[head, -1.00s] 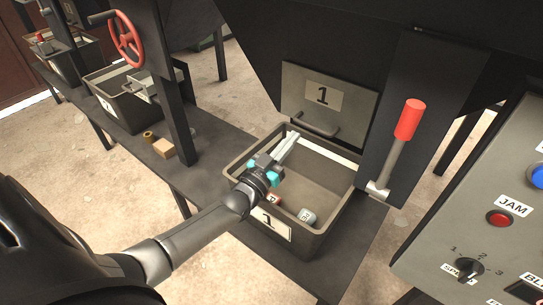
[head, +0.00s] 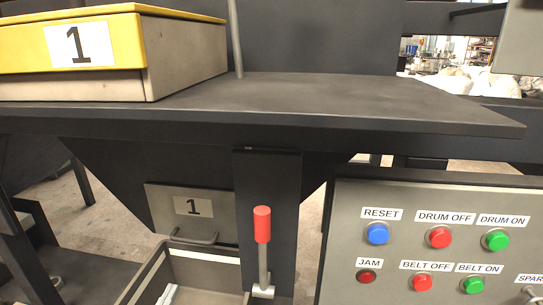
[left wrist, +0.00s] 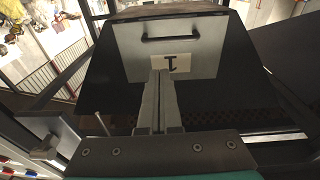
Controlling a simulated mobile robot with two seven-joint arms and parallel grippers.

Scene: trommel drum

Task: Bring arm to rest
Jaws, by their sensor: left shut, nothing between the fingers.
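In the left wrist view the two long fingers (left wrist: 159,76) lie together, shut and empty. They point towards the hatch door (left wrist: 200,40) with its handle and label 1, seen upside down. The same hatch door (head: 168,212) is in the head view. The rest of my left arm is out of the head view. My right gripper is in neither view.
A red-handled lever (head: 262,225) stands right of the hatch. A control panel (head: 400,225) with coloured buttons is further right. A dark shelf (head: 350,100) crosses above, bearing a yellow-topped box (head: 190,60) labelled 1.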

